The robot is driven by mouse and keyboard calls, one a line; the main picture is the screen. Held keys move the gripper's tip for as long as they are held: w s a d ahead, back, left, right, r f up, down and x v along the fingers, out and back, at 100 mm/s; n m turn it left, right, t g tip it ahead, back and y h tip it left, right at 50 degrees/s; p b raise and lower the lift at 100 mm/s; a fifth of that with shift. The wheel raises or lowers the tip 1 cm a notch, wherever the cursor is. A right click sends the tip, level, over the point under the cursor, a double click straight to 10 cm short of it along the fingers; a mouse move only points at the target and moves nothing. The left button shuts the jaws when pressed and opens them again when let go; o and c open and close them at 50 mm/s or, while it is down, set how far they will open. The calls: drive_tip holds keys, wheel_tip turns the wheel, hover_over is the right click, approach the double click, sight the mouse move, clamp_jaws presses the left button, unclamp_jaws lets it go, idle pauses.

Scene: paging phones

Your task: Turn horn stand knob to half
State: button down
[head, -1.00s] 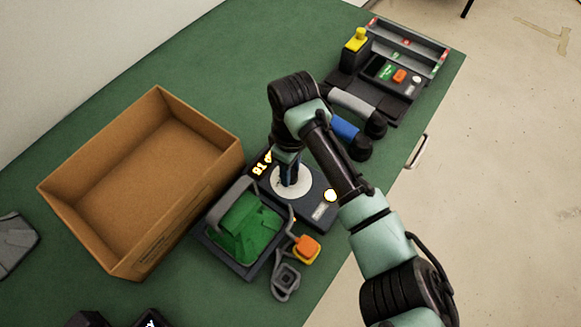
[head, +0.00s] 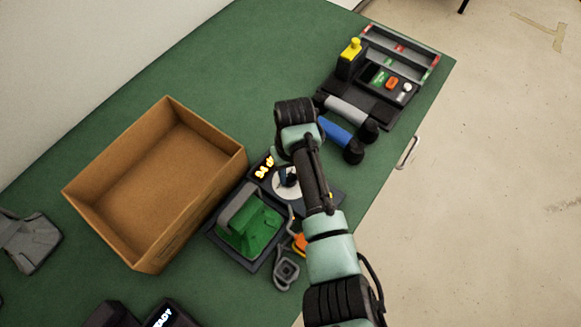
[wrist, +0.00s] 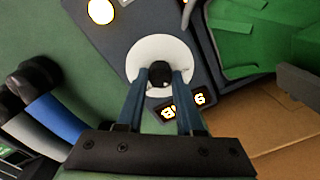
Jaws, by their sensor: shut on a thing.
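The horn stand is a dark base beside a green-bottomed tray, with a round white dial plate (wrist: 150,55) and a small black knob (wrist: 159,73) at its middle in the wrist view. In the head view the white dial (head: 283,186) is partly hidden behind my arm. My gripper (wrist: 160,80) is over the dial, its two blue fingers shut on the black knob. A small lit display (wrist: 183,105) with glowing orange-white digits sits next to the dial; it also shows in the head view (head: 263,167), too blurred to read surely.
An open cardboard box (head: 85,198) stands to the left. The tray with green inside (head: 250,228) and an orange button (head: 299,243) are close by the stand. Grey (head: 347,109) and blue (head: 338,134) handsets and a console (head: 392,87) lie behind right. The table's right edge is near.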

drive_tip(key=shift+m+p, duration=0.45)
drive_tip(key=shift+m, duration=0.45)
drive_tip(key=c, duration=0.5)
unclamp_jaws()
drive_tip(key=shift+c, duration=0.2)
wheel_tip(320, 180, up, 13)
drive_tip(key=shift+d, duration=0.2)
